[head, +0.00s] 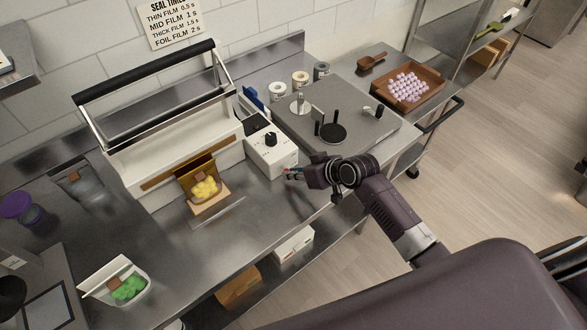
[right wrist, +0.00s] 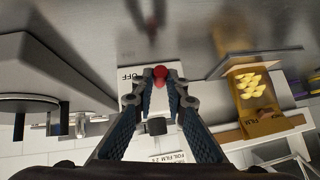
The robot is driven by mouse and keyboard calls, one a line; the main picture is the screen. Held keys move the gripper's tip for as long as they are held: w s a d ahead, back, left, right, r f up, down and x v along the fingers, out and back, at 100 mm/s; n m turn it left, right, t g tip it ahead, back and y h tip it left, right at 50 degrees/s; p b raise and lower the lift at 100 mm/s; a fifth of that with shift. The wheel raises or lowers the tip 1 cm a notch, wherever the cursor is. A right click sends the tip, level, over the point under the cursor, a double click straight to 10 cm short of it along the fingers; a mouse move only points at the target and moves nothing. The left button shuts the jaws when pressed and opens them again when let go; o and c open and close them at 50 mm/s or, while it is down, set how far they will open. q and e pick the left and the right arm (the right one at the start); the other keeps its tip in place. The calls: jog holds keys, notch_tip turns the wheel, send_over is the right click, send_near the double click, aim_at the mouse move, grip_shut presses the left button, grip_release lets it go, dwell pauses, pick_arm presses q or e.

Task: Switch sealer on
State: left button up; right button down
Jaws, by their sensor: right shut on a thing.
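The sealer (head: 128,160) is a long white machine with a raised black-handled bar, on the steel bench in the head view. Its white control box (head: 273,160) has a black dial (head: 270,139) on top. In the right wrist view, a red ball-ended switch (right wrist: 160,73) sticks out of the box face beside the word OFF. My right gripper (head: 291,172) is at the front of the control box. Its blue-padded fingers (right wrist: 160,93) are shut on the red switch. The switch's exact tilt cannot be told. My left gripper is not in view.
A bag of yellow gummies (head: 205,188) stands at the sealer's front. A grey plate machine (head: 365,125) is behind my right gripper, with a brown tray of pink gummies (head: 433,83) beyond. A container of green gummies (head: 127,289) is at the front left.

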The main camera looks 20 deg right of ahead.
jog(key=g, duration=0.1)
jog(key=w+r+g+h, duration=0.1)
jog(key=g, duration=0.1)
jog(key=r+g+h, duration=0.1)
jog(key=g, duration=0.1)
jog(key=shift+w+a+r, duration=0.15)
jog(key=shift+w+a, duration=0.05)
jog(key=shift+w, duration=0.05)
dwell(0.5)
jog(key=c, duration=1.9)
grip_release()
jog(key=shift+c, duration=0.2)
jog(key=shift+r, duration=0.25)
jog(key=v, duration=1.1)
jog(key=shift+r, duration=0.3)
jog(key=shift+d, duration=0.1)
